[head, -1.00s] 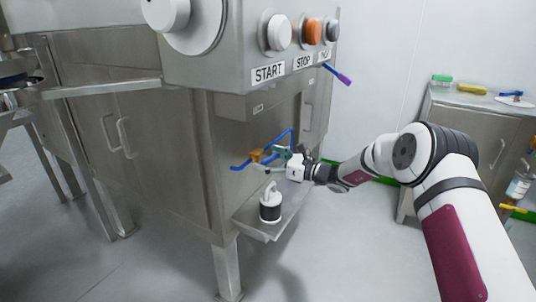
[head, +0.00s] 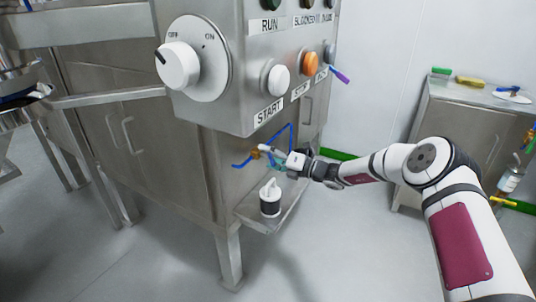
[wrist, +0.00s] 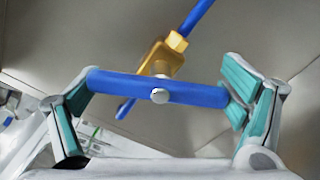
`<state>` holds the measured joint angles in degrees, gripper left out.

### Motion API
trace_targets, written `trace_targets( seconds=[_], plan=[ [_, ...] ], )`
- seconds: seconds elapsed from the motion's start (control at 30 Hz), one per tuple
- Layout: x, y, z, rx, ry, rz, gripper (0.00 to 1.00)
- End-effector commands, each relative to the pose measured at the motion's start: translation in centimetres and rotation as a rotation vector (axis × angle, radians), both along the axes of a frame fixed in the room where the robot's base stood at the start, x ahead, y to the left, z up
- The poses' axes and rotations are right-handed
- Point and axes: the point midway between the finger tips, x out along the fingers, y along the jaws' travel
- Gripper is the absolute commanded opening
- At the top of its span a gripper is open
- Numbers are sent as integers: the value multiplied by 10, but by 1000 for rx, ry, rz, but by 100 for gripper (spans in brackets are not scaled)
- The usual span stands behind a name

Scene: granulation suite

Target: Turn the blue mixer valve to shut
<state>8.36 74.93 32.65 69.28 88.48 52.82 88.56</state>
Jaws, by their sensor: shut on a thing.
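The blue mixer valve has a brass body (wrist: 160,58) and a blue bar handle (wrist: 195,94) with a silver bolt at its middle. The handle lies across the wrist view, at a steep angle to the blue pipe (wrist: 197,17) behind it. My gripper (wrist: 160,92) is shut on the handle, with a teal-padded finger at each end of it. In the head view, my gripper (head: 271,157) is at the valve on the side of the steel cabinet. The brass body (head: 255,154) shows only in part there, and the fingers cover most of the handle.
A control panel (head: 245,60) with a large white knob and several buttons juts out above the valve. A white pot with a black band (head: 270,198) stands on a small steel shelf (head: 250,216) just below. A side cabinet (head: 455,125) stands at the right. The floor in front is clear.

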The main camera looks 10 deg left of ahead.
Motion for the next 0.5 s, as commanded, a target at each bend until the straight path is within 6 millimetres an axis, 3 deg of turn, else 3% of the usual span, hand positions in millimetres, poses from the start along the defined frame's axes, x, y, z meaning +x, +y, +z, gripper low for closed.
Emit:
trace_targets(
  seconds=[0.5],
  plan=[
    [0, 1, 2, 130, 347, 1, 63]
  ],
)
